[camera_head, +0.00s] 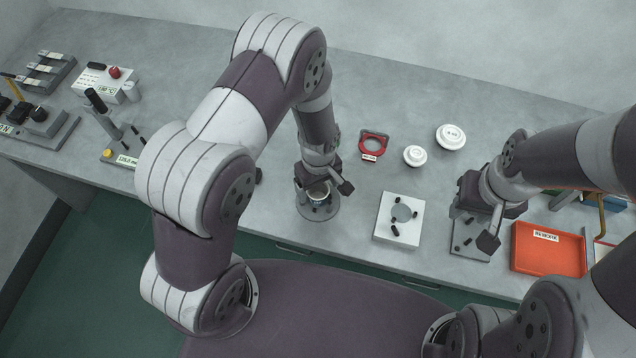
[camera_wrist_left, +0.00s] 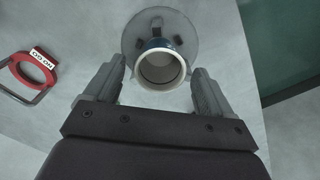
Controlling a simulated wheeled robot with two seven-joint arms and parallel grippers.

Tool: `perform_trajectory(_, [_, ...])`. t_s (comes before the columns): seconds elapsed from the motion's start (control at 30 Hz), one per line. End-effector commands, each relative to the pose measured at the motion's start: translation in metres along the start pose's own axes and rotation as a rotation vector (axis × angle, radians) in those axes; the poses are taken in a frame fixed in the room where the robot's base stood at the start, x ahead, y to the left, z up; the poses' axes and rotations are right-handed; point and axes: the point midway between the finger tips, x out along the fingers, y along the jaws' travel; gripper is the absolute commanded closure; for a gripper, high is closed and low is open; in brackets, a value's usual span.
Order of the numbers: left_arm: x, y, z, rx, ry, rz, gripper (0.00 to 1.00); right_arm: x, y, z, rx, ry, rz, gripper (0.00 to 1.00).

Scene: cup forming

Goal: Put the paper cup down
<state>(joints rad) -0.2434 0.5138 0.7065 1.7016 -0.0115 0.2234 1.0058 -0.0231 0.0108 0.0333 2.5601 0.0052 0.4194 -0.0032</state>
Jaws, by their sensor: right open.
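The paper cup (camera_wrist_left: 161,66) has a pale rim and a dark blue side. It stands on a round grey base (camera_wrist_left: 184,25) with small dark blocks around it. In the head view the cup (camera_head: 318,191) is partly hidden under my left gripper (camera_head: 322,186), over the round base (camera_head: 318,214). In the left wrist view my left gripper (camera_wrist_left: 157,72) has its fingers apart, one on each side of the cup, with gaps visible. My right gripper (camera_head: 482,225) is open, above a small grey plate (camera_head: 470,248) at the right.
A white square fixture (camera_head: 384,228) with a round middle stands between the grippers. A red ring-shaped tool (camera_head: 373,144) and two white lids (camera_head: 415,156) (camera_head: 450,136) lie behind it. An orange tray (camera_head: 548,250) is at the right. Devices stand at the far left.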

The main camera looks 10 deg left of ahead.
Motion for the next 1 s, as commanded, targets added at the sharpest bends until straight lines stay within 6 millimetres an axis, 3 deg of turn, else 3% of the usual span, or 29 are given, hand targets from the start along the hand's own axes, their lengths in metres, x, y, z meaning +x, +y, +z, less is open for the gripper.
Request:
perform_trajectory(0.27, [-0.009,0.001,0.000,0.000,0.001,0.001,0.17,-0.001,0.000,0.000,0.000,0.000,0.000,0.57])
perform_trajectory(0.6, [-0.091,0.001,-0.001,0.000,0.003,0.005,0.17,0.011,0.000,0.001,0.000,0.000,0.000,0.57])
perform_trajectory(0.8, [-0.122,-0.002,-0.001,0.012,0.002,0.003,0.17,0.013,0.000,0.002,0.000,0.000,0.000,0.57])
perform_trajectory(0.87, [-0.135,-0.013,-0.002,0.081,0.009,0.013,0.17,0.013,0.000,0.002,0.000,0.000,0.000,0.57])
perform_trajectory(1.0, [-0.170,-0.066,-0.002,0.434,0.059,0.048,0.17,0.013,0.000,0.001,0.000,0.000,0.000,0.57])
